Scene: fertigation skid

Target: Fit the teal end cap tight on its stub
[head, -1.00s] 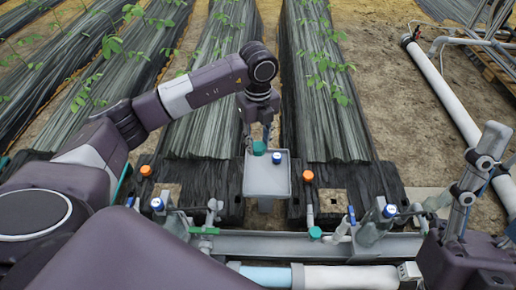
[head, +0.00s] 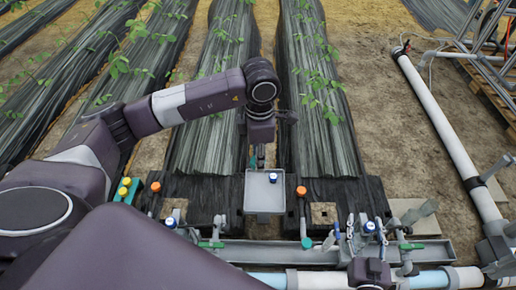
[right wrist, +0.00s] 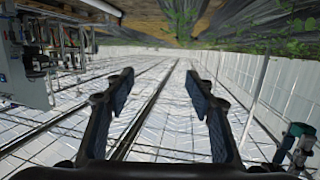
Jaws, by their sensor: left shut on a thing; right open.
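My left gripper (head: 258,160) reaches down from above over the far edge of the small grey tray (head: 264,203). Another teal fitting (head: 307,243) shows low on the skid, right of the tray. I cannot tell for sure which stub belongs to the cap. My right gripper (right wrist: 158,78) is open in the right wrist view, with nothing between its fingers.
A blue-topped piece (head: 272,177) stands on the tray. Orange caps (head: 301,191) (head: 156,187) stand either side. Blue-capped valves (head: 369,227) and a green handle (head: 411,246) line the grey channel (head: 270,252). Yellow caps (head: 125,187) are at left.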

